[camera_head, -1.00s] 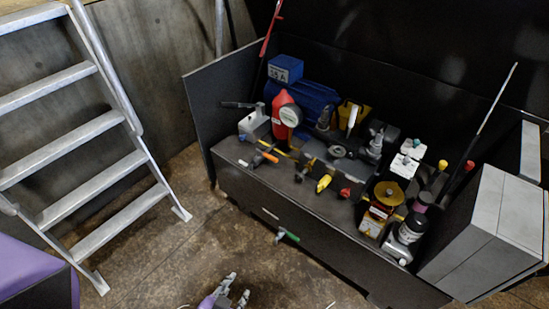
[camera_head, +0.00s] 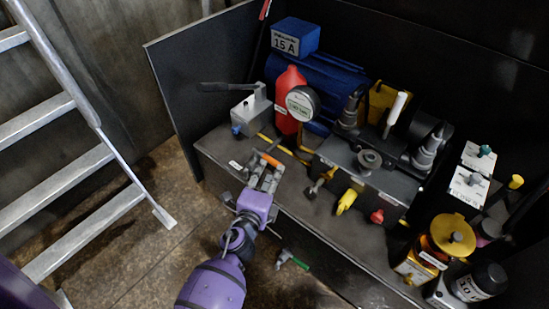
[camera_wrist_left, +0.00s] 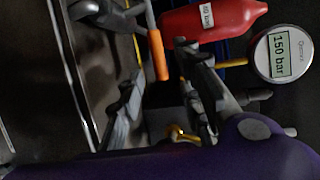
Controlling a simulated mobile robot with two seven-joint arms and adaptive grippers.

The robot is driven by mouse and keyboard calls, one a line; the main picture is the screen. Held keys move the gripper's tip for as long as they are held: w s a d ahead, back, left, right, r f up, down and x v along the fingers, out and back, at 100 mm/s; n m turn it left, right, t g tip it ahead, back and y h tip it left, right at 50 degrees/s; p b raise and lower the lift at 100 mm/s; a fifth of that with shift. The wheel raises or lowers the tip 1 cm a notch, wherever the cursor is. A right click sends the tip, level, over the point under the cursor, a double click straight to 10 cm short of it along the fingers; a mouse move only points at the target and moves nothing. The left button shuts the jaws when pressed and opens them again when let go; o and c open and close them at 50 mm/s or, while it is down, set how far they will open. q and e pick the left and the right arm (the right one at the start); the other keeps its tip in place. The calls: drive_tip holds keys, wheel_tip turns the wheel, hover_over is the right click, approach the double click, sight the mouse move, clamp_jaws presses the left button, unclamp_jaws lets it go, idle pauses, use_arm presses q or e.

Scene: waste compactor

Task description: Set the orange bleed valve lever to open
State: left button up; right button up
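The bleed valve lever with an orange grip (camera_head: 268,158) is at the front left of the dark bench, before the red bottle. In the left wrist view the orange grip (camera_wrist_left: 158,56) is on the end of a grey rod, just ahead of and between my fingertips. My left gripper (camera_head: 264,174) is open beside the lever's near side; its spread fingers also show in the left wrist view (camera_wrist_left: 160,72). I see no grip on the lever, and contact cannot be told. The valve's body is partly hidden by the fingers. My right gripper is out of view.
A red bottle (camera_head: 289,98) and a round gauge (camera_head: 303,103), reading 150 bar in the wrist view, stand behind the lever. A grey hand pump (camera_head: 250,112) is left. A yellow-handled valve (camera_head: 346,201) and a red knob (camera_head: 377,216) are right. A green-handled valve (camera_head: 292,261) is below.

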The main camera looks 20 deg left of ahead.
sight(274, 165)
use_arm(q)
drive_tip(key=w, duration=0.2)
drive_tip(key=w+f, duration=0.1)
drive_tip(key=w, duration=0.2)
drive_tip(key=shift+w+a+f+b, duration=0.1)
drive_tip(key=shift+w+a+b, duration=0.1)
drive_tip(key=shift+b, duration=0.2)
drive_tip(key=shift+w, duration=0.55)
clamp_jaws()
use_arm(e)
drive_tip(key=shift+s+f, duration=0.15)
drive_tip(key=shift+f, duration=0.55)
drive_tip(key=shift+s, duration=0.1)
